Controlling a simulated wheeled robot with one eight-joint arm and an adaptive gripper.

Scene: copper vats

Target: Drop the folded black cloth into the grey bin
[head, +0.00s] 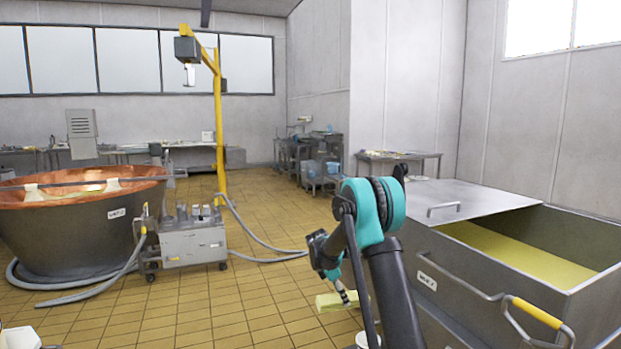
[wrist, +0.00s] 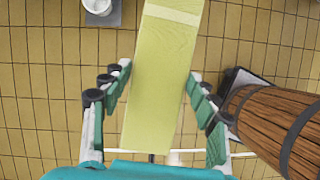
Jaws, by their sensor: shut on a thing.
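In the head view the strip (head: 330,301) shows pale yellow beside my gripper (head: 346,297), above the tiled floor. It is not black, and I see no folded black cloth in either view. I cannot make out a grey bin for certain.
A large grey rectangular vat (head: 455,290) with yellow contents stands at the right. A copper-lined vat (head: 75,235) and a wheeled steel cart (head: 190,245) with hoses stand left. A wooden barrel (wrist: 275,120) and a white container (wrist: 98,6) flank the strip.

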